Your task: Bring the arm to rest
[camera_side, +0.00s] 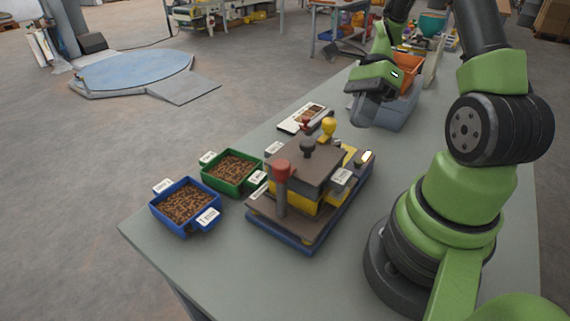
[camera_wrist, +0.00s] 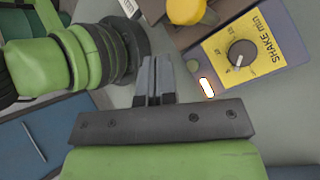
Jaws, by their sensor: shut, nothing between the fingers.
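My arm stands at the right of the table (camera_side: 225,275) in the side view. My gripper (camera_side: 357,112) hangs in the air near a grey bin, to the right of and behind the sack filler machine (camera_side: 305,165). In the wrist view my gripper (camera_wrist: 154,75) has its two fingers together with nothing between them. The wrist view also shows the machine's yellow dial panel (camera_wrist: 243,52), marked SHAKE min, to the right of the fingers, with a lit white button beside it. The fingers appear apart from the machine.
A blue tray (camera_side: 164,218) and a green tray (camera_side: 214,185) of brown pellets stand left of the machine. The table's front left is clear.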

